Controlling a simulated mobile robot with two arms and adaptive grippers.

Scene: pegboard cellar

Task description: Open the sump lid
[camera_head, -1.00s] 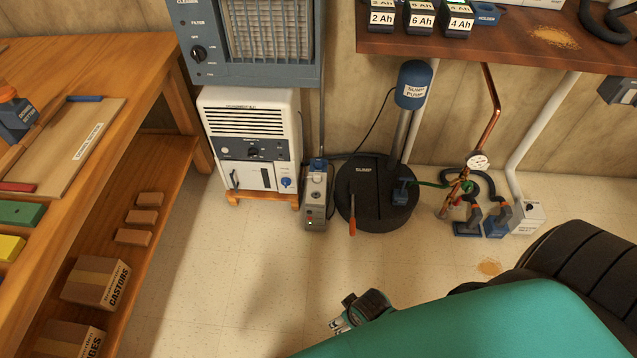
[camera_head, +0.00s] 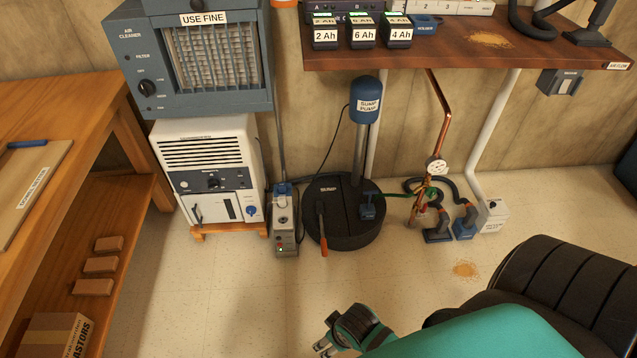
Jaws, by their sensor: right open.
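The sump (camera_head: 337,226) is a round black pit cover labelled SUMP on the floor by the wall. Its lid lies flat, with a seam across the top. A lever with an orange-red grip (camera_head: 323,242) lies along the lid and hangs over its front edge. A blue-capped sump pump (camera_head: 367,106) stands on a grey column at the back of the cover. My right gripper (camera_head: 326,336) is open and empty, low in front of the sump and apart from it. My left gripper is not in view.
A grey box (camera_head: 285,231) and a white dehumidifier (camera_head: 208,167) stand left of the sump. A copper pipe with a gauge (camera_head: 436,166) and hoses stand to its right. A shelf (camera_head: 450,55) overhangs behind. The floor in front is clear.

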